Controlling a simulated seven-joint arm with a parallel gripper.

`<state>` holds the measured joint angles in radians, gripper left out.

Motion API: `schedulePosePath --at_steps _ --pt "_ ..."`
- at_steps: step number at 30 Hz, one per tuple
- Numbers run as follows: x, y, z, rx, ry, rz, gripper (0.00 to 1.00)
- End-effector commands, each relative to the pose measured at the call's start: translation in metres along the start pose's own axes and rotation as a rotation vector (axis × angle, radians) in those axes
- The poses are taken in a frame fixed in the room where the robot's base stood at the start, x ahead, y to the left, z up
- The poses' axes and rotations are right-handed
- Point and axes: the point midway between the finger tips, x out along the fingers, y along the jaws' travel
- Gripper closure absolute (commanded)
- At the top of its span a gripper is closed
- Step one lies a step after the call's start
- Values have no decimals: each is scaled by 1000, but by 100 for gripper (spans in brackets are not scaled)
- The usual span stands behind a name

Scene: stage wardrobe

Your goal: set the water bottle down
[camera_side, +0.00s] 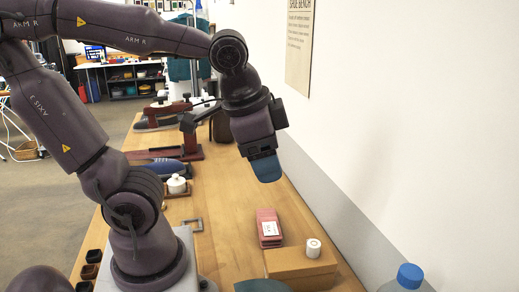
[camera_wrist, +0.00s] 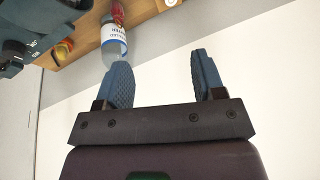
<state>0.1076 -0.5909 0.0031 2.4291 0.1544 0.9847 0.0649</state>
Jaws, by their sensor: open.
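The water bottle (camera_wrist: 113,42), clear with a white and blue label, shows at the upper left of the wrist view, partly covered by one finger. In the side view, only the blue cap and clear shoulder of a bottle (camera_side: 408,277) show at the bottom right; its base is out of frame. My gripper (camera_side: 267,172) is above the bench near the wall, well apart from that bottle. In the wrist view, my gripper (camera_wrist: 160,62) has its two blue fingers spread, with nothing between them.
The wooden bench (camera_side: 232,210) runs along a white wall on the right. A cardboard box (camera_side: 298,268) bears a small white roll (camera_side: 313,248); a pink case (camera_side: 268,228) lies behind it. A blue shoe (camera_side: 166,166) and wooden clamps stand further back. Bench below my gripper is clear.

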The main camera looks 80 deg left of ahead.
Motion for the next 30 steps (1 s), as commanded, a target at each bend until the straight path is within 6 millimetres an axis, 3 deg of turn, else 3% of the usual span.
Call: schedulePosePath --at_steps 3,6,14,15,17,21,26,30 --pt "-9 0 6 -176 114 46 37" --pt "-12 0 7 -244 159 66 37" --pt "-13 1 7 -261 169 74 37" --pt "-13 1 7 -260 168 74 33" --pt "-13 2 7 -254 168 76 33" --pt "-3 12 4 -210 119 101 33" --pt "7 26 -20 -137 41 147 33" --pt "14 42 -54 -192 -47 181 33"
